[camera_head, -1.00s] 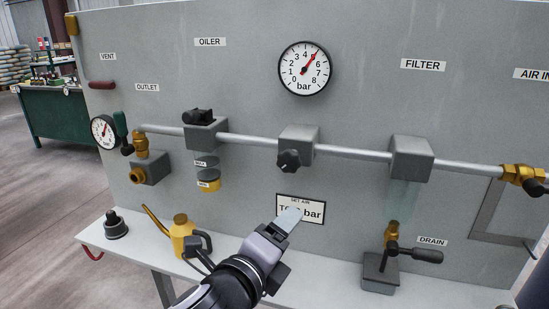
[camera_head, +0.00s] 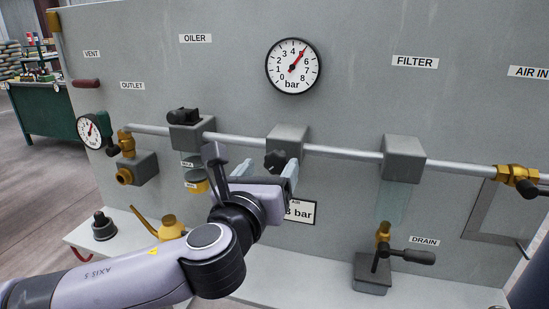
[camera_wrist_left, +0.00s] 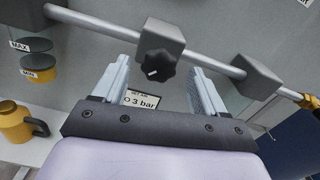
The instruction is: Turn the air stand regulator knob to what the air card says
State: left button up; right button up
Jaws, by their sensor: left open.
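The black lobed regulator knob (camera_head: 275,161) sits under a grey block (camera_head: 288,141) on the pipe. It also shows in the left wrist view (camera_wrist_left: 156,68), with a white mark on its face. My left gripper (camera_head: 266,172) is open, its two pale fingers apart on either side of the knob as seen; I cannot tell whether they reach it. My right gripper is not in view.
The oiler (camera_head: 186,131) and its bowl are left of the knob, the filter block (camera_head: 403,158) right. A drain lever (camera_head: 404,254) stands lower right. A yellow oil can (camera_head: 171,228) is behind my arm on the bench. A small outlet gauge (camera_head: 94,131) is at left.

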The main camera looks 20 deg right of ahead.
aim_at(274, 162)
pick_arm(q)
jog(key=shift+x, duration=2.1)
jog(key=c, duration=1)
